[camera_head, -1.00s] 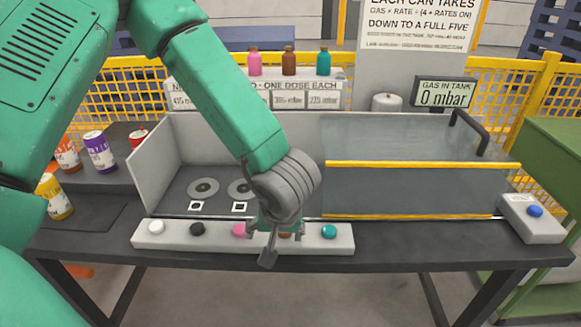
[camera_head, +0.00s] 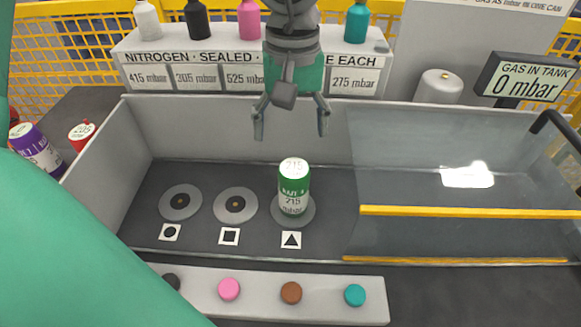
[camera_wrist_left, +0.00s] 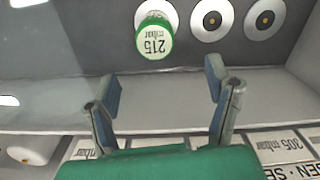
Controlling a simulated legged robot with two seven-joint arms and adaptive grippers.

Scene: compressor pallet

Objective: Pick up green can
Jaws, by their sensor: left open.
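The green can (camera_head: 294,188) with a white top and label reading 215 mbar stands upright on the rightmost of three round pads, behind the triangle mark. It also shows in the left wrist view (camera_wrist_left: 154,37), seen from above. My left gripper (camera_head: 291,122) is open and empty, above and behind the can in the head view. In the left wrist view its two fingers (camera_wrist_left: 160,92) are spread, apart from the can. My right gripper does not show.
Two empty pads (camera_head: 180,202) lie left of the can. A clear panel with yellow edges (camera_head: 470,211) covers the right side. A bottle shelf (camera_head: 140,50) stands behind. A button strip (camera_head: 262,304) runs along the front. Purple (camera_head: 36,150) and red (camera_head: 82,134) cans stand at left.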

